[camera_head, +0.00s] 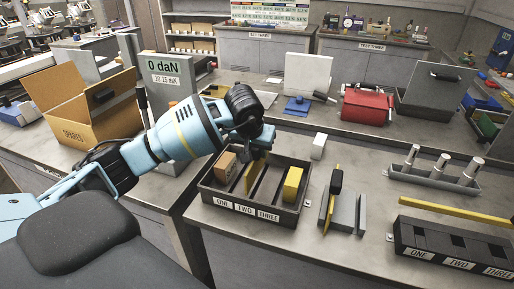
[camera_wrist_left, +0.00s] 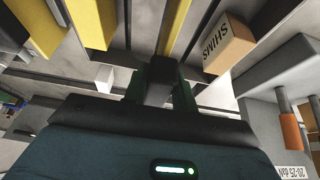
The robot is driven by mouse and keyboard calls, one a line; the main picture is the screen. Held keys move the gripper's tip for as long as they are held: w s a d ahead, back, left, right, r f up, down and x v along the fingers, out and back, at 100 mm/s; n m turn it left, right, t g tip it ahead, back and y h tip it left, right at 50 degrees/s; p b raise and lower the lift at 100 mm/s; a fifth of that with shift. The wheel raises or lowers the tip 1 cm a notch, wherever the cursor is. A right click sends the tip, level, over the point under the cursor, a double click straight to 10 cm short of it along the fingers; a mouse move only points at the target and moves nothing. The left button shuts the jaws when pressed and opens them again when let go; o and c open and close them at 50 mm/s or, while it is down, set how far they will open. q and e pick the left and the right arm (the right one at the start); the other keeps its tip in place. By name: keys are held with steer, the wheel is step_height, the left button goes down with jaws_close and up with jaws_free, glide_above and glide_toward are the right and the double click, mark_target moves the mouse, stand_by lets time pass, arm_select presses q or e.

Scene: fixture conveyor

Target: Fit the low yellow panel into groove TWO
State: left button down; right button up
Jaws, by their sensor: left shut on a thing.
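My left gripper (camera_head: 258,152) is over the dark grooved fixture (camera_head: 240,210), which is labelled ONE, TWO and THREE along its front. It is shut on the low yellow panel (camera_head: 251,180), which stands on edge under the fingers, near the middle of the fixture. In the left wrist view the panel (camera_wrist_left: 179,28) runs away from between the fingertips (camera_wrist_left: 163,80). I cannot tell whether its lower edge sits in groove TWO or just above. My right gripper is not in view.
A yellow block (camera_head: 293,184) stands on the fixture's right side and a brown SHIMS box (camera_head: 225,166) on its left. Right of it are a white block (camera_head: 318,146) and a grey stand (camera_head: 345,213). A black slotted rack (camera_head: 450,247) is farther right. An open carton (camera_head: 85,115) stands left.

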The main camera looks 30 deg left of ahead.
mark_target(254, 161)
arm_select(q)
steer(key=shift+f+b, duration=0.75)
steer(key=shift+f, duration=1.6)
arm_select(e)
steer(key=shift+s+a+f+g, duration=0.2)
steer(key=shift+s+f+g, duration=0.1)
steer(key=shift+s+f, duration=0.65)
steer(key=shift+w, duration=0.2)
arm_select(q)
steer(key=shift+f+b, duration=0.5)
steer(key=shift+f, duration=0.9)
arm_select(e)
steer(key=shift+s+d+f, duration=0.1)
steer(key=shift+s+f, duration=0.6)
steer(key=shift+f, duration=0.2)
arm_select(q)
steer(key=c, duration=1.1)
jaws_free()
steer(key=shift+o, duration=0.2)
steer(key=v, duration=0.7)
steer(key=shift+r, duration=0.1)
steer(key=shift+s+r, duration=0.2)
steer(key=shift+r, duration=0.1)
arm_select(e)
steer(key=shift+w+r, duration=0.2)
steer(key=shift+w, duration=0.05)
